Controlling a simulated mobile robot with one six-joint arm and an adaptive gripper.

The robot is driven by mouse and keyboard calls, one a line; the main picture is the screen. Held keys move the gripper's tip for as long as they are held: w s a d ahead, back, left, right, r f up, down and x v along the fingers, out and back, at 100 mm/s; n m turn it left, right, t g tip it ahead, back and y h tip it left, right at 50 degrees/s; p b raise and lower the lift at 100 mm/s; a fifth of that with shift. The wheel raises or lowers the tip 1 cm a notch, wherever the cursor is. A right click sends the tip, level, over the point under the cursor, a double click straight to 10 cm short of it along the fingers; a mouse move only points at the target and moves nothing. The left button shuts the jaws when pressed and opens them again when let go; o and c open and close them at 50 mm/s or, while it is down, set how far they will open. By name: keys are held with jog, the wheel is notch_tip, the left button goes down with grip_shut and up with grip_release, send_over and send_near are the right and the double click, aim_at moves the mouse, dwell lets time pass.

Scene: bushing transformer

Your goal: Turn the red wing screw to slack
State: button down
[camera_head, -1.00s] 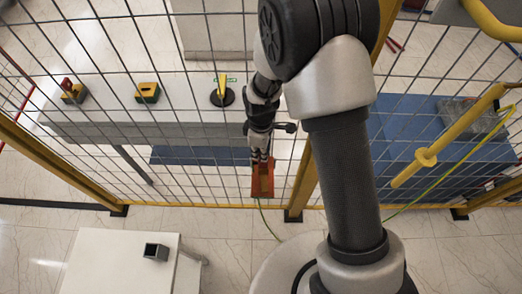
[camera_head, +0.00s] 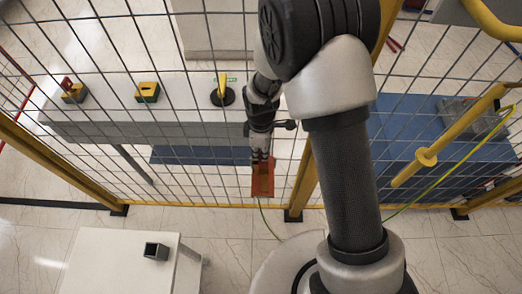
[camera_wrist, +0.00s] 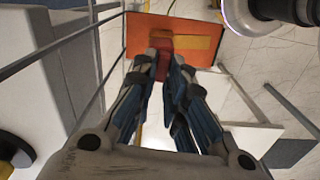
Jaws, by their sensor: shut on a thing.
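The red wing screw (camera_wrist: 160,43) shows in the wrist view as a dark red piece at the orange plate, running down between my fingertips. My gripper (camera_wrist: 165,66) is shut on it, with one finger on each side. The fingers hide part of the screw. In the head view my gripper (camera_head: 260,158) points down at the orange bracket (camera_head: 263,185) by the fence. The screw cannot be told apart there. The orange plate (camera_wrist: 203,27) also fills the top middle of the wrist view, with a lighter orange bar across it.
A blue surface (camera_head: 400,135) lies at right. A white table (camera_head: 110,262) with a small dark box (camera_head: 156,251) stands at lower left.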

jog(key=shift+n, duration=0.3)
dwell(1.3)
jog(key=c, duration=1.6)
grip_release()
jog(key=shift+r, duration=0.1)
notch_tip(320, 180, up, 12)
